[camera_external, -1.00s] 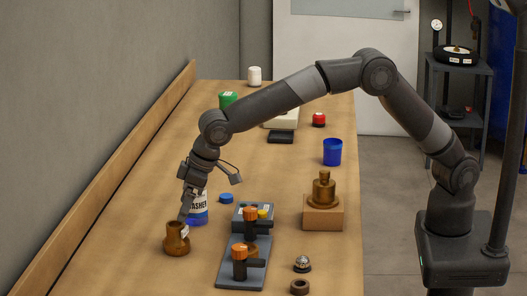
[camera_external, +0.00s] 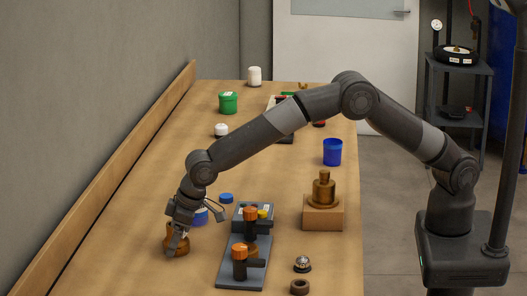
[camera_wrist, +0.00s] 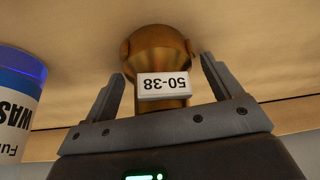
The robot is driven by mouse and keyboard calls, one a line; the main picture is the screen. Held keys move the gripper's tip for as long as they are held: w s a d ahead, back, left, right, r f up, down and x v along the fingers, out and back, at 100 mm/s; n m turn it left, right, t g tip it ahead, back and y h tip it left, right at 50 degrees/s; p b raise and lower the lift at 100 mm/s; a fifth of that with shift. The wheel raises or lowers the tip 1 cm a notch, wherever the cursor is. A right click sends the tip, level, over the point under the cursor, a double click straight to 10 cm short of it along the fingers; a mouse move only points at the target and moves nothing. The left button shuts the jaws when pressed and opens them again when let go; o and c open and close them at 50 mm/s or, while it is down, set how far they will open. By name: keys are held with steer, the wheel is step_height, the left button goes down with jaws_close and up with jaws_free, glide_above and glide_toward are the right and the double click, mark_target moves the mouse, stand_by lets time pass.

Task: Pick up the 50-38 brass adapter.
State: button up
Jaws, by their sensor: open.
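The 50-38 brass adapter (camera_external: 168,244) stands on the bench at the front left. In the wrist view the adapter (camera_wrist: 160,55) carries a white label reading 50-38, shown upside down. My gripper (camera_external: 176,246) is low at the adapter in the external view and partly covers it. In the wrist view my gripper (camera_wrist: 162,85) is open, with one finger on each side of the adapter's lower part in the picture. Gaps show between the fingers and the brass, so it is not held.
A blue-capped washer container (camera_wrist: 18,90) stands close to the left finger in the wrist view. A grey fixture plate (camera_external: 243,272) with orange-topped clamps is to the right. A brown block (camera_external: 323,218) bears another brass piece (camera_external: 324,192). A wooden rail (camera_external: 105,185) runs along the wall.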

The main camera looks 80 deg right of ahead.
steer(key=c, duration=1.4)
steer(key=shift+o, duration=0.2)
steer(key=shift+r, duration=0.2)
